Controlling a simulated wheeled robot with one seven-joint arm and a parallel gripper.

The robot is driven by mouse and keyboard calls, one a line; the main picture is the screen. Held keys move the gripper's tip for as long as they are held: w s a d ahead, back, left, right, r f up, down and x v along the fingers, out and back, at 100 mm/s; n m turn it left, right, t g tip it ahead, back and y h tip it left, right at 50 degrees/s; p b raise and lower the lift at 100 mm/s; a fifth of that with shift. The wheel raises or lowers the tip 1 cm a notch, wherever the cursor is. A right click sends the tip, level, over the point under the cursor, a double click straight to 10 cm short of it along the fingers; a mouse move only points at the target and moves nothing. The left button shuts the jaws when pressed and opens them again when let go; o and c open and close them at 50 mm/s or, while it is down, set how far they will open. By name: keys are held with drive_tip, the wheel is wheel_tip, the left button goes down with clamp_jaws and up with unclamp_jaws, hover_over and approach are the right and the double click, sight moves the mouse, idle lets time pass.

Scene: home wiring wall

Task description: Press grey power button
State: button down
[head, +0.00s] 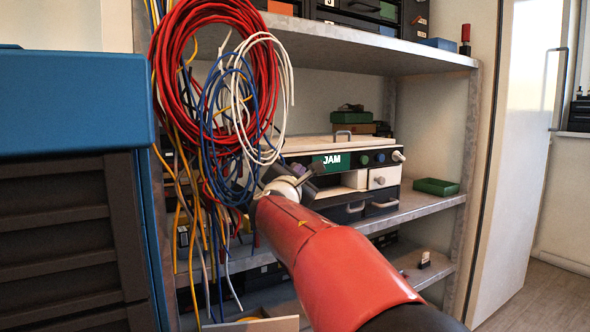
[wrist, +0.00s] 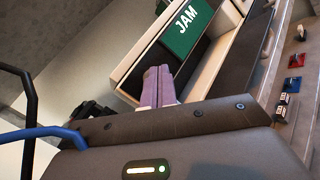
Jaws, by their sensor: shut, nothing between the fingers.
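A cream-and-black machine with a green screen reading JAM (head: 331,161) stands on the middle shelf; the screen also shows in the wrist view (wrist: 186,28). I cannot tell which is the grey power button. My gripper (wrist: 158,85) is shut and empty, its fingertips in front of the machine just below the screen. Contact is unclear.
Red, blue, white and yellow cable coils (head: 215,90) hang left of my gripper; a blue cable (wrist: 40,133) passes close in the wrist view. A blue cabinet (head: 75,100) stands at left. The upper shelf (head: 400,55) overhangs the machine. A green tray (head: 436,187) lies to its right.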

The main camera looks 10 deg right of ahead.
drive_tip(key=shift+s, duration=0.1)
drive_tip(key=shift+s+d+b, duration=0.35)
drive_tip(key=shift+s+b, duration=0.25)
drive_tip(key=shift+s, duration=0.15)
drive_tip(key=shift+s, duration=0.1)
drive_tip(key=shift+s+d+b, duration=0.4)
drive_tip(key=shift+s+b, duration=0.15)
drive_tip(key=shift+s, duration=0.35)
drive_tip(key=shift+s+d+b, duration=0.4)
drive_tip(key=shift+s+b, duration=0.1)
drive_tip(key=shift+s, duration=0.4)
drive_tip(key=shift+s+d+b, duration=0.4)
drive_tip(key=shift+s+b, duration=0.15)
drive_tip(key=shift+s, duration=0.35)
